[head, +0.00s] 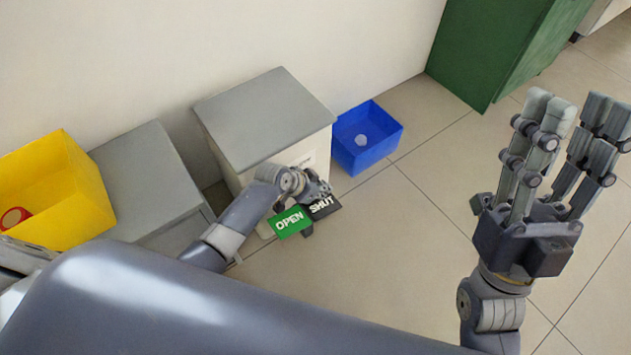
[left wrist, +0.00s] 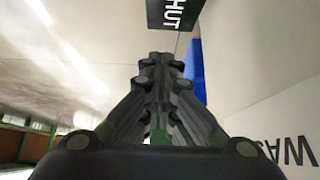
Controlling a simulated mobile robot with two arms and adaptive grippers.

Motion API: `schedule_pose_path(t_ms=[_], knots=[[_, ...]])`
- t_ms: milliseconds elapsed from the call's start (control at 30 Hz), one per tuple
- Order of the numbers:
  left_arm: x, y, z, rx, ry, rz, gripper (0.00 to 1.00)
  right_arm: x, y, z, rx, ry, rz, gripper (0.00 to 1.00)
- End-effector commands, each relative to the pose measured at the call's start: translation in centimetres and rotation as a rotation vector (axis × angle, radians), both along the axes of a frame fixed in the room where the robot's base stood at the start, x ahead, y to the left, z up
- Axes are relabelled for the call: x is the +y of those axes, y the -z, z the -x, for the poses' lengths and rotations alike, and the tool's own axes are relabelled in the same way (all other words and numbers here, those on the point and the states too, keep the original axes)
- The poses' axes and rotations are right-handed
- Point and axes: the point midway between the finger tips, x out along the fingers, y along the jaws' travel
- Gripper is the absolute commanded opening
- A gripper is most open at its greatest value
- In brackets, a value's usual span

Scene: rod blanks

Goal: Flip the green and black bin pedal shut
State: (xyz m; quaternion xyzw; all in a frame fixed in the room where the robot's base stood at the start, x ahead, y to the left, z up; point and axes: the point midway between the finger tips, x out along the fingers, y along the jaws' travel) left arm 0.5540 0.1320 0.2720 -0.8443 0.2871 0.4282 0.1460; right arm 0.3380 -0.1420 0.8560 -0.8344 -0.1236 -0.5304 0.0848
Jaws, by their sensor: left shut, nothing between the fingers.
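The bin (head: 262,120) stands against the wall with a grey lid, which lies flat on its pale body. The pedal at its front has a green half marked OPEN (head: 291,221) and a black half marked SHUT (head: 325,206). My left gripper (head: 318,190) is shut and empty, right at the pedal by the black half. Whether it touches the pedal I cannot tell. In the left wrist view the closed fingers (left wrist: 162,75) point toward the black SHUT half (left wrist: 174,13). My right gripper (head: 567,120) is raised at the right, fingers spread open, away from the bin.
A blue box (head: 377,156) with a pale round item stands right of the bin. A grey box (head: 150,180) and a yellow box (head: 75,190) with a red item stand left. A green cabinet (head: 490,45) is at the back right. The tiled floor in front is clear.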

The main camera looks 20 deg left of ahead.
Motion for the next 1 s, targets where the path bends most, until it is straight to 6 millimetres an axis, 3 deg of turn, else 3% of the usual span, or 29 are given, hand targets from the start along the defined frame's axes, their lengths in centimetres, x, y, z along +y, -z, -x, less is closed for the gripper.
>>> schedule_pose_path(t_ms=[300,500,733,1000], knots=[[0.7,-1.9,0.9,0.0,0.001,0.0,0.0,1.0,2.7,-5.0,0.282,0.016,0.087,0.4],[1.1,-3.0,1.4,0.0,0.001,0.0,0.0,1.3,4.9,-7.3,0.439,0.024,0.134,0.4],[1.4,-3.5,1.8,0.001,0.0,-0.001,0.0,1.4,6.6,-8.6,0.54,0.028,0.162,0.4],[1.4,-3.6,1.8,0.0,0.0,0.0,0.0,1.4,7.0,-8.8,0.558,0.029,0.168,0.4]])
